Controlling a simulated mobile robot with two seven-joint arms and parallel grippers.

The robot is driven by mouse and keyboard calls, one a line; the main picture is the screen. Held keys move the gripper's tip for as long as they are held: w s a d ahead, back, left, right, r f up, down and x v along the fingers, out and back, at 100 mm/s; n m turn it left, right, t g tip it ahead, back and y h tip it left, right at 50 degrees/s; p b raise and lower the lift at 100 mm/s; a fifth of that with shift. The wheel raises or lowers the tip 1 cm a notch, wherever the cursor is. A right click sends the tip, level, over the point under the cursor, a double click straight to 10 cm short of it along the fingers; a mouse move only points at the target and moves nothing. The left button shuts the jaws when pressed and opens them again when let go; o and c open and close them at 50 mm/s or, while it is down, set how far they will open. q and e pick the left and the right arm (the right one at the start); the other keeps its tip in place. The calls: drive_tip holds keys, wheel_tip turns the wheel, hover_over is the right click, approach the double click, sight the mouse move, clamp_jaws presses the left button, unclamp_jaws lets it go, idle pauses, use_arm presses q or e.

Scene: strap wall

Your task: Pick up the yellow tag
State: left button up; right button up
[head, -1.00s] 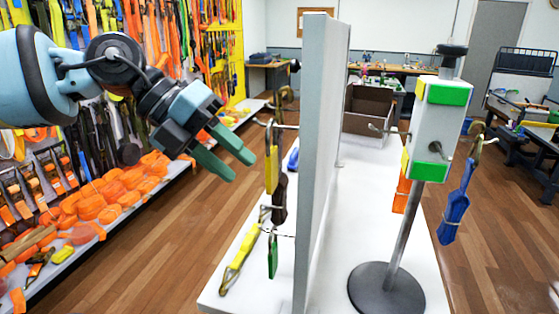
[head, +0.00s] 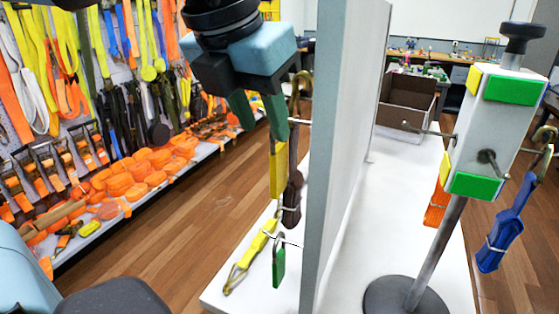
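A yellow tag (head: 278,170) hangs on the left side of the upright grey panel (head: 338,130), beside a dark strap (head: 292,195). My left gripper (head: 262,124) comes down from the top with its green fingers apart and nothing between them. Its right fingertip overlaps the top of the yellow tag in the picture; I cannot tell whether they touch. The tag's upper end is hidden behind that finger. A brass-coloured hook (head: 300,85) shows just right of the gripper. My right gripper is not in view.
A yellow strap (head: 252,254) and a green tag (head: 279,268) are below the yellow tag, left of the panel. Right of the panel, a stand (head: 495,130) carries an orange tag (head: 436,205) and a blue strap (head: 500,232). A brown box (head: 405,105) is behind.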

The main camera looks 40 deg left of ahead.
sight(271, 152)
use_arm(q)
drive_tip(key=shift+w+f, duration=0.15)
drive_tip(key=shift+f, duration=0.4)
drive_tip(key=x, duration=0.4)
drive_tip(key=shift+d+f+p, duration=0.15)
drive_tip(key=shift+f+p, duration=0.1)
drive_tip(key=shift+p, duration=0.1)
clamp_jaws()
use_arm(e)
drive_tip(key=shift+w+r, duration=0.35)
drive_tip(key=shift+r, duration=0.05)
